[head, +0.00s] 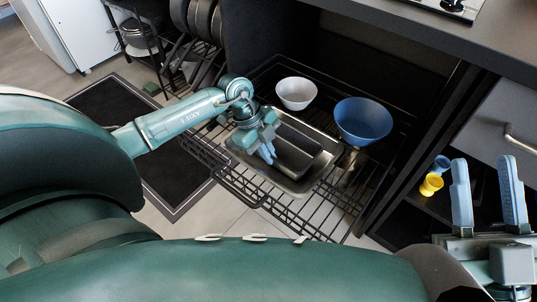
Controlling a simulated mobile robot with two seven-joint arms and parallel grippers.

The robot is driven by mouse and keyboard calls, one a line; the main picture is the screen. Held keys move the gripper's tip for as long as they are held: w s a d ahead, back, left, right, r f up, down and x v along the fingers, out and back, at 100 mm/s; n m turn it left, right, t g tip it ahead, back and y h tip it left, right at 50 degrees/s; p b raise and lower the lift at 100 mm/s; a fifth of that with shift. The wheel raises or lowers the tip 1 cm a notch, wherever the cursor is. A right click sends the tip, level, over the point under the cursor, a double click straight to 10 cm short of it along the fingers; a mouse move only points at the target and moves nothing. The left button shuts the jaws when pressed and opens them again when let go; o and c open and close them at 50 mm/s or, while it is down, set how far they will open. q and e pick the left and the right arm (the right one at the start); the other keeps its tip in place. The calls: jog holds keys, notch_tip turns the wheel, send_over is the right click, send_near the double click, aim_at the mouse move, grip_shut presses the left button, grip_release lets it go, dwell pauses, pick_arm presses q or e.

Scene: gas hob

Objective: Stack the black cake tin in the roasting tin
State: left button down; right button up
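The silver roasting tin (262,174) sits on the pulled-out wire rack. A dark rectangular tin, apparently the black cake tin (300,151), lies inside the roasting tin's outline, slightly tilted in the view. Whether it rests on the bottom cannot be told. My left gripper (268,155) is over the left part of the roasting tin, its blue fingers pointing down and close together at the dark tin's left end. Whether they grip its edge is unclear. My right gripper (487,185) is open and empty at the lower right, away from both tins.
A white bowl (296,93) and a larger blue bowl (363,121) stand on the rack behind the roasting tin. Blue and yellow cups (431,184) sit in the opening at right. Bare rack (325,212) shows in front. The worktop (440,35) overhangs the back.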

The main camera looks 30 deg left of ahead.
pick_arm(q)
jog(key=c, duration=1.7)
grip_release()
jog(key=shift+f, duration=0.1)
